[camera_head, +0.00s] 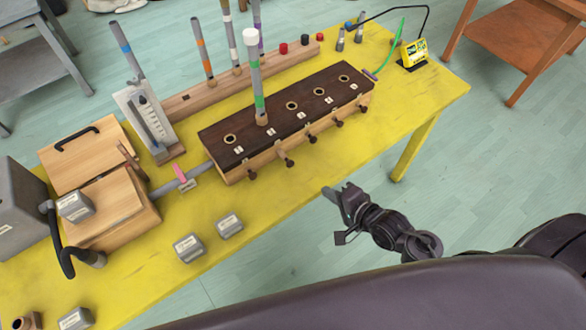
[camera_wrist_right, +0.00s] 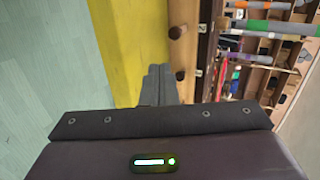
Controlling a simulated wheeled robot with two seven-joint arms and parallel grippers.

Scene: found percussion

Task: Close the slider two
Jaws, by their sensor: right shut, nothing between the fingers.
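A long wooden box (camera_head: 230,172) with a dark top stands on the yellow table. Several brown slider knobs (camera_head: 290,162) stick out along its front side. I cannot tell which is slider two; no readable number shows. My right gripper (camera_head: 331,193) is shut and empty, apart from the box, by the table's front edge. In the right wrist view its closed fingers (camera_wrist_right: 159,84) point toward the yellow table, beside the box front (camera_wrist_right: 205,45). Two knobs show there, an upper one (camera_wrist_right: 178,31) and a lower one (camera_wrist_right: 180,75) just right of the fingertips. My left gripper is out of view.
A tube (camera_head: 257,85) stands upright in the box's top. Behind it is a wooden rail (camera_head: 190,98) with more tubes. Grey blocks (camera_head: 188,248) and wooden boxes (camera_head: 103,210) stand at the left. The yellow tabletop (camera_head: 330,155) in front of the knobs is bare.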

